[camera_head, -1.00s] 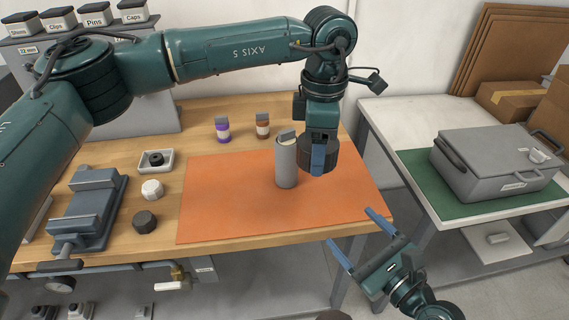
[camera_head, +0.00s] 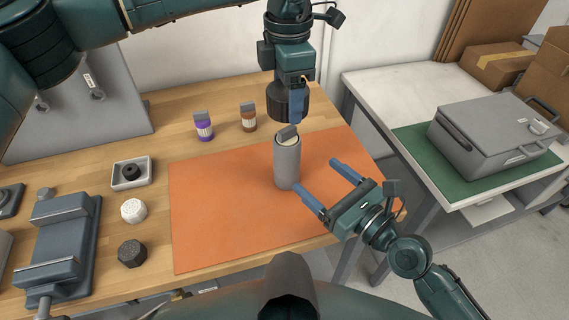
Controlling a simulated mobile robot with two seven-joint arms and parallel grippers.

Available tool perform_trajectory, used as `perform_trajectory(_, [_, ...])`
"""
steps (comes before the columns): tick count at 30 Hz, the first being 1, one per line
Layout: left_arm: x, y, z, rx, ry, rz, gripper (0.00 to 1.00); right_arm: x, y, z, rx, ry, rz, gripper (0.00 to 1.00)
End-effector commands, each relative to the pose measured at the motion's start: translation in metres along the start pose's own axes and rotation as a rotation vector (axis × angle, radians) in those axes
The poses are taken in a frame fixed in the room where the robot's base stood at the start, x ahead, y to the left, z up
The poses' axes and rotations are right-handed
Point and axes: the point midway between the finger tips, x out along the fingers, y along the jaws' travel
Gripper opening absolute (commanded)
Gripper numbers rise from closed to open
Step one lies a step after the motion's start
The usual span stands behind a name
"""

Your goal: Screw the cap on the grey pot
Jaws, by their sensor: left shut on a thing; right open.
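The grey pot (camera_head: 287,167) is a tall cylinder standing upright near the right part of the orange mat (camera_head: 215,215). Its top shows a pale opening with a small grey tab at the rim. My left gripper (camera_head: 294,103) is shut on a dark, round cap (camera_head: 283,103) and holds it above the pot, apart from it. One blue finger shows in front of the cap; the other is hidden. My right gripper (camera_head: 318,177) is open and empty just right of the pot, its fingers pointing toward it. Whether a finger touches the pot cannot be told.
A purple-labelled bottle (camera_head: 204,128) and a brown bottle (camera_head: 248,120) stand behind the mat. At left are a white tray (camera_head: 118,184) with a black ring, a white knob (camera_head: 133,210), a dark knob (camera_head: 131,253) and a vise (camera_head: 58,245). A grey case (camera_head: 485,140) sits on the right table.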

Motion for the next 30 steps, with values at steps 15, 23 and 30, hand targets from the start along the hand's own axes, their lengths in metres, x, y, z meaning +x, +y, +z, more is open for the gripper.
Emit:
perform_trajectory(15, [0.000, 0.000, 0.000, 0.000, 0.000, 0.000, 0.42, 0.056, 0.000, 0.001, 0.000, -0.004, -0.001, 0.76])
perform_trajectory(23, [0.000, 0.000, 0.000, 0.001, 0.000, 0.000, 0.42, 0.100, 0.000, 0.001, -0.001, -0.001, 0.000, 0.76])
perform_trajectory(30, [0.000, 0.000, 0.000, 0.001, 0.000, 0.000, 0.42, 0.119, 0.000, 0.000, -0.001, 0.000, 0.000, 0.76])
